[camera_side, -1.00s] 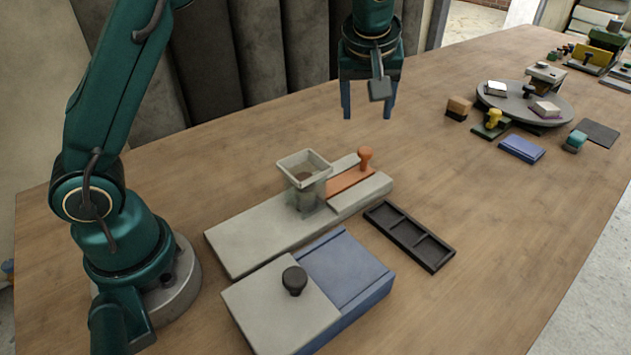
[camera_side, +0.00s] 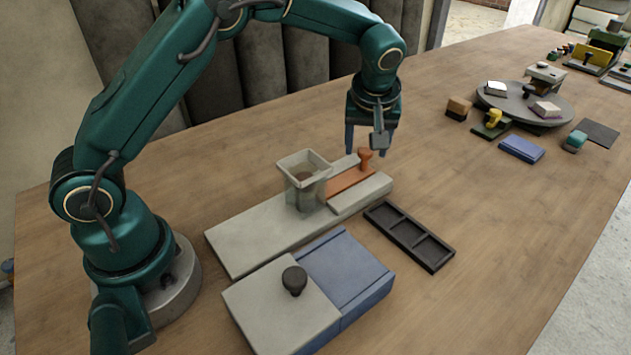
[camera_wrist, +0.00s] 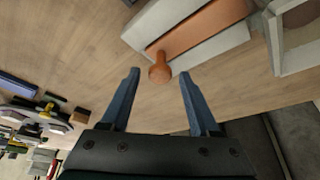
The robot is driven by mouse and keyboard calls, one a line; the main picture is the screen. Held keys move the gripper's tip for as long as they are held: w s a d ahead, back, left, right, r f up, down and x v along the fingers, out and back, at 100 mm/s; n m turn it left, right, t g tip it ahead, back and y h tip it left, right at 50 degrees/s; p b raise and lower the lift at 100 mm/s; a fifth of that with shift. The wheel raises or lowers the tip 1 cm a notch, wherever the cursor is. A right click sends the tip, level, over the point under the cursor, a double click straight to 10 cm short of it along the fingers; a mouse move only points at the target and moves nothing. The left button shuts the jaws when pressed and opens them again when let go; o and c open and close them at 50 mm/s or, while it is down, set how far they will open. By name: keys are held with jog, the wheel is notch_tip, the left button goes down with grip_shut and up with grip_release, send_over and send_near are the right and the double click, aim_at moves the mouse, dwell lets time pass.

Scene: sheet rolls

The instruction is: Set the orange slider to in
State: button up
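The orange slider (camera_side: 349,183) is a flat bar lying in a channel of the grey base (camera_side: 260,235), with an upright orange knob (camera_side: 365,158) at its far right end. The slider also shows in the wrist view (camera_wrist: 205,27), with its knob (camera_wrist: 160,70) beyond my fingertips. A clear square hopper (camera_side: 305,180) stands on the base at the slider's inner end. My gripper (camera_side: 367,152) is open and empty, its fingers close to the knob in the side view. In the wrist view my gripper (camera_wrist: 158,72) has its fingers spread either side of the knob, apart from it.
A blue box with a grey lid (camera_side: 281,312) and black knob stands in front of the base. A black compartment tray (camera_side: 409,236) lies to its right. A round turntable (camera_side: 525,104) with small items stands farther right. The table between is clear.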

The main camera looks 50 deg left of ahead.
grip_shut()
dwell(1.2)
